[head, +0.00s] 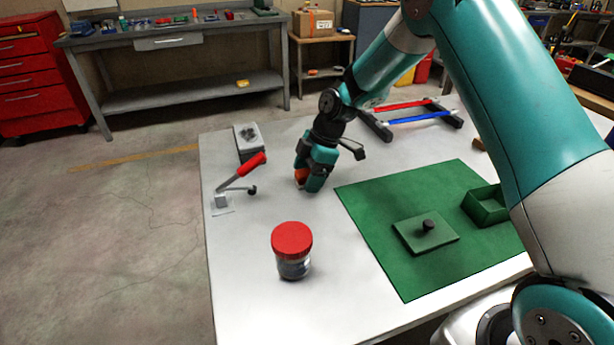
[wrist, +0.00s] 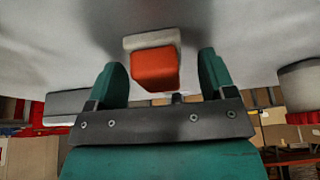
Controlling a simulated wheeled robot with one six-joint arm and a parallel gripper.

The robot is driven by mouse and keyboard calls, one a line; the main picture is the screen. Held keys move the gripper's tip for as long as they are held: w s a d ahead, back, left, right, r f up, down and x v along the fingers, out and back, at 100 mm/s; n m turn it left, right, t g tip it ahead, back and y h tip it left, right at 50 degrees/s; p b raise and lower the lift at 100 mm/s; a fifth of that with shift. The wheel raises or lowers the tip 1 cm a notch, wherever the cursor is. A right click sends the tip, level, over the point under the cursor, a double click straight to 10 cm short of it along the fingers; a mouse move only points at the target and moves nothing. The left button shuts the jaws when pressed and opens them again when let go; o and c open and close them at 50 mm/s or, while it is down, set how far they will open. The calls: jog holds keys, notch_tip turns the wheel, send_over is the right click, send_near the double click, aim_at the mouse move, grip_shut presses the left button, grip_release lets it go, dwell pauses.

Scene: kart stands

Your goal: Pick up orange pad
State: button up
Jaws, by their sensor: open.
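The orange pad (wrist: 155,70) shows in the wrist view between the two fingers, with a pale grey block at its upper edge. In the head view a small part of the orange pad (head: 301,175) shows beside the fingertips, and the rest is hidden by the gripper. My gripper (head: 312,178) points down close to the white tabletop, at the pad. In the wrist view my gripper (wrist: 163,78) has its teal fingers apart, one on each side of the pad, with a gap on both sides.
A red-handled toggle clamp (head: 242,178) and a grey box (head: 248,140) stand left of the gripper. A red-lidded jar (head: 292,250) is in front. A green mat (head: 370,215) with a lidded plate (head: 427,233) lies right. Red and blue bars (head: 420,115) lie behind.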

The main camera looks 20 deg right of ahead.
jog(key=shift+c, duration=0.4)
jog(key=c, duration=0.9)
jog(key=shift+c, duration=0.2)
